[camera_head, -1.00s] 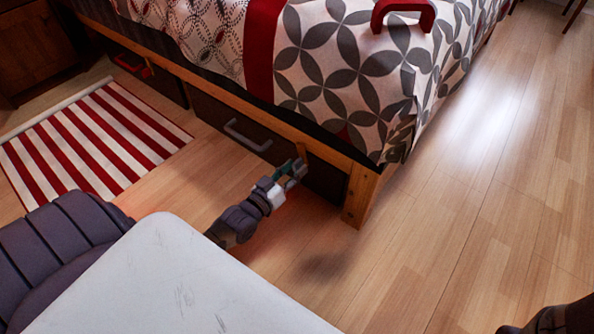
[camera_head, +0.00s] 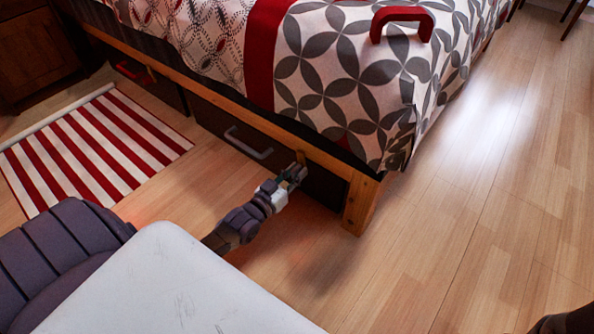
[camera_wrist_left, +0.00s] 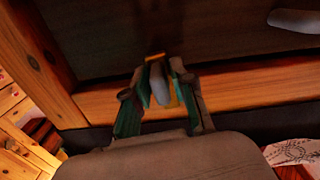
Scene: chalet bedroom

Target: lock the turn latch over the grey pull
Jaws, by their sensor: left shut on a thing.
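The grey pull (camera_head: 248,142) is a bar handle on the dark drawer front (camera_head: 215,122) under the bed; it also shows at the top right of the left wrist view (camera_wrist_left: 295,20). The turn latch (camera_head: 301,158) is a small wooden piece at the bed rail, right of the pull. My left gripper (camera_head: 293,174) is at the latch and hides its lower part. In the left wrist view the fingers (camera_wrist_left: 160,88) are shut around a grey part of the latch, with orange-brown latch ends (camera_wrist_left: 155,57) showing. The latch looks roughly upright, across rail and drawer edge. My right gripper is not seen.
The wooden bed rail and corner post (camera_head: 360,203) stand just right of the gripper. A red-striped rug (camera_head: 95,148) lies at left. The wooden floor (camera_head: 470,220) at right is clear.

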